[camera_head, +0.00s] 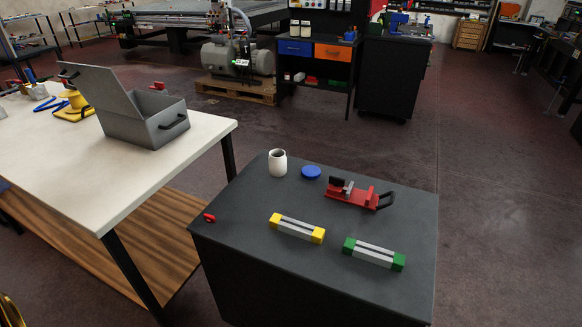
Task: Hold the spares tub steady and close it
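A small white tub (278,163) stands upright and open-topped at the back left of the dark table (240,222). A round blue lid (311,172) lies flat on the table just to its right, apart from it. The tub's contents cannot be made out. No label shows which container is the spares tub. A grey box (150,126) with a black front handle stands on the white table at left, its hinged lid (95,92) raised.
The dark table also holds a red clamp-like tool (358,194), a yellow-ended bar (297,228), a green-ended bar (374,254) and a small red item (209,218). The white table (140,177) stands to the left. Open floor (500,210) lies to the right.

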